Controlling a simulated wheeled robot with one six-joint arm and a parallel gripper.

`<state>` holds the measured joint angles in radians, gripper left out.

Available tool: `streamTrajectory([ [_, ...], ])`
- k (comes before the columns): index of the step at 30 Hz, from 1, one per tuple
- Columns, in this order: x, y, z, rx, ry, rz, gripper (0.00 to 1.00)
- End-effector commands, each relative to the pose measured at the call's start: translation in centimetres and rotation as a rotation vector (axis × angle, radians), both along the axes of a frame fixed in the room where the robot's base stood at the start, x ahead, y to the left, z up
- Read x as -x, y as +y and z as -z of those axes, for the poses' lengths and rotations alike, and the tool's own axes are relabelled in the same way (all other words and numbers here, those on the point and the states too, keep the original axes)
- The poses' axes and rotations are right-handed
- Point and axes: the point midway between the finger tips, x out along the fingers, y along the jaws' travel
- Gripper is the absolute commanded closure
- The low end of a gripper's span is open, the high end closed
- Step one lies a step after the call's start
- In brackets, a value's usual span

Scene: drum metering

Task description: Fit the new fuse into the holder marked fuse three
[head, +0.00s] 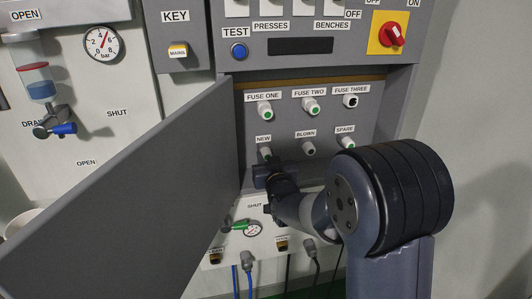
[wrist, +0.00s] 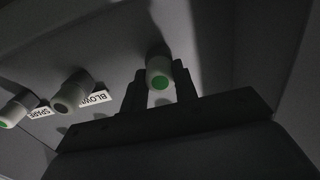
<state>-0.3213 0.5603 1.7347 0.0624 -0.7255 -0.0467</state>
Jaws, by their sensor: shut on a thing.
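The new fuse is a pale cylinder with a green end (wrist: 159,74); it sits under the NEW label (head: 264,139) in the head view. My gripper (head: 265,168) reaches it from below, with one finger on each side of the fuse in the wrist view (wrist: 159,92). It is shut on the fuse, close to the panel. Whether the fuse is still seated in its place cannot be told. The holder marked fuse three (head: 351,101) is at the upper right of the panel. It shows a pale ring with a dark middle and no green end.
Fuse one (head: 265,110) and fuse two (head: 312,107) have green ends. The blown fuse (wrist: 72,92) has a dark end and stands beside the spare fuse (wrist: 18,108). An open grey door (head: 140,195) stands to the left of my gripper. A gauge and cables lie below.

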Motion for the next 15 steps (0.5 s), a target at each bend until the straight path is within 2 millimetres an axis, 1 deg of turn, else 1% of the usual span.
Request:
streamTrajectory([
  [8, 0.11, -0.01, 0.03, 0.0, 0.0, 0.0, 1.0],
  [15, 0.97, -0.25, 0.04, 0.0, 0.0, 0.0, 1.0],
])
